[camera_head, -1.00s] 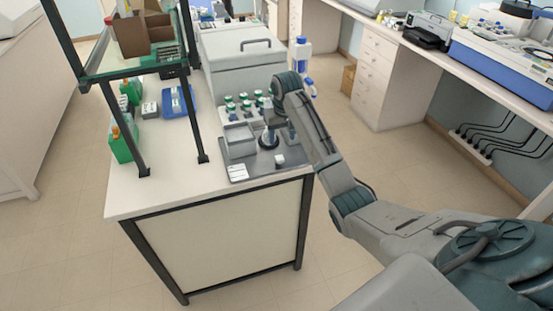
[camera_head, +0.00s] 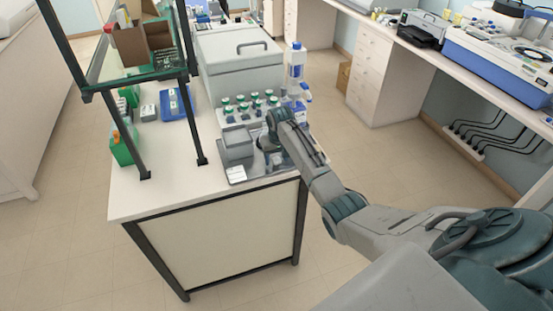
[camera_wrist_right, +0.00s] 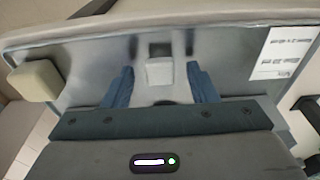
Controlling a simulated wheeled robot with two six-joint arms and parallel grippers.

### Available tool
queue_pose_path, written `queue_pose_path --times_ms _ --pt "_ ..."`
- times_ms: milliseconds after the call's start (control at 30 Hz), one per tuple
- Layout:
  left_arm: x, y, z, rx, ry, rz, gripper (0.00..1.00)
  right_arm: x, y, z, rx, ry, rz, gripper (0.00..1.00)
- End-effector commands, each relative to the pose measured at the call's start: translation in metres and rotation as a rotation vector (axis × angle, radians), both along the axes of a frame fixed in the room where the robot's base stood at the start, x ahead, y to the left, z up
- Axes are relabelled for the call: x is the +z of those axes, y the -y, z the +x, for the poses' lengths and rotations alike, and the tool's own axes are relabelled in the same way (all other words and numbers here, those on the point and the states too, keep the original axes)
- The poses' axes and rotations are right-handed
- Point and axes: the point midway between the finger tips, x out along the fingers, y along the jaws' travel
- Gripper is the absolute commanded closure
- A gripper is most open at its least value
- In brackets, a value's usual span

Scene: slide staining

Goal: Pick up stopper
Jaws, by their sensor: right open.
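A small pale grey block (camera_wrist_right: 158,73), which looks like the stopper, sits on the grey tray (camera_wrist_right: 90,75) in the right wrist view. It lies between the two blue fingertips of my right gripper (camera_wrist_right: 160,82), with gaps on both sides. A darker grey square shows just beyond it. In the head view my right gripper (camera_head: 272,158) is low over the front of the tray, and the arm hides most of that spot. The right gripper is open and empty. My left gripper is not in view.
A white printed label (camera_wrist_right: 274,54) lies on the tray. A beige block (camera_wrist_right: 34,81) is at the left of the wrist view.

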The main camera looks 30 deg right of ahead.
Motion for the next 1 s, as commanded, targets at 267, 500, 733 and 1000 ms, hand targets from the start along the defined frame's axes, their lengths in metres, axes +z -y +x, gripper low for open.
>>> queue_pose_path --times_ms 267,500,733,1000 --pt "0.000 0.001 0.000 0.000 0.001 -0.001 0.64 -0.001 0.000 0.000 0.000 0.000 0.000 0.61" --pt "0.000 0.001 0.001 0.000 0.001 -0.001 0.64 -0.001 0.000 0.000 0.000 0.000 0.000 0.95" --pt "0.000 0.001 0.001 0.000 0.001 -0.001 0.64 0.000 0.000 0.000 0.000 0.000 -0.001 0.95" --pt "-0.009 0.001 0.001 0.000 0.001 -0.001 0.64 0.009 0.001 0.001 0.000 0.003 -0.002 0.95"
